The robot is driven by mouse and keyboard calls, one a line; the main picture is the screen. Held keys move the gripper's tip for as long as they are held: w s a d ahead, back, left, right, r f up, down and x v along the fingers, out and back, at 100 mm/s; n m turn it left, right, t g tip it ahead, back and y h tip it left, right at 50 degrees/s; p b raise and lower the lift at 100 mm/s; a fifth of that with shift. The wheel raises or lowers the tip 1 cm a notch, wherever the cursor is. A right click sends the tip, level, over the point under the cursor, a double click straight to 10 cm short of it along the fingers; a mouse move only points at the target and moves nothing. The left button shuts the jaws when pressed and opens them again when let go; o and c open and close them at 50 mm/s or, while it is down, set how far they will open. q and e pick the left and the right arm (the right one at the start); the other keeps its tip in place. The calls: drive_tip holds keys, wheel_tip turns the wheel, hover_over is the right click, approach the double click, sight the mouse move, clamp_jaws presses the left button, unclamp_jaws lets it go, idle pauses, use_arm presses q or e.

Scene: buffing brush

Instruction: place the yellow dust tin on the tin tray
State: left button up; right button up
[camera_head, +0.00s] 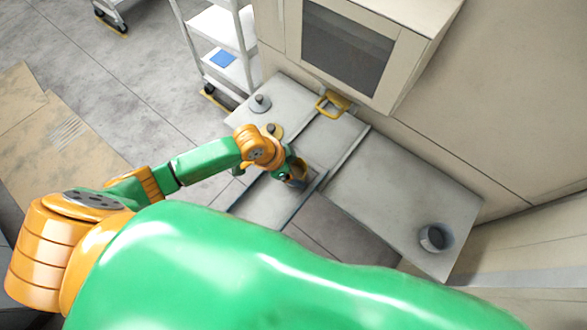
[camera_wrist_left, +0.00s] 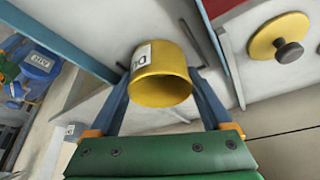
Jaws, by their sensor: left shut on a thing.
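My left gripper (camera_head: 296,174) is shut on the yellow dust tin, over the middle of the grey worktop. In the left wrist view the tin (camera_wrist_left: 160,68) sits between the two blue fingers (camera_wrist_left: 162,98), its open mouth facing the camera and a white label on its side. In the head view the tin is small and partly hidden by the gripper. A yellow lid with a dark knob (camera_wrist_left: 281,42) lies near it; the head view shows it (camera_head: 274,131) behind the wrist. I cannot tell for certain which surface is the tin tray. My right gripper is out of view.
The grey worktop (camera_head: 385,190) has raised rails across it. A grey tin (camera_head: 435,237) stands at its right end. A white cart (camera_head: 222,25) stands behind.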

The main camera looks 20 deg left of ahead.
use_arm(q)
drive_tip(key=shift+f, duration=0.1)
drive_tip(key=o, duration=1.3)
drive_tip(key=shift+a+r, duration=0.1)
drive_tip(key=shift+r, duration=0.3)
drive_tip(key=p+v, duration=0.2)
drive_tip(key=v, duration=0.9)
drive_tip(key=shift+s+a+r, duration=0.1)
drive_tip(key=shift+s+r, duration=0.05)
drive_tip(key=shift+s, duration=0.05)
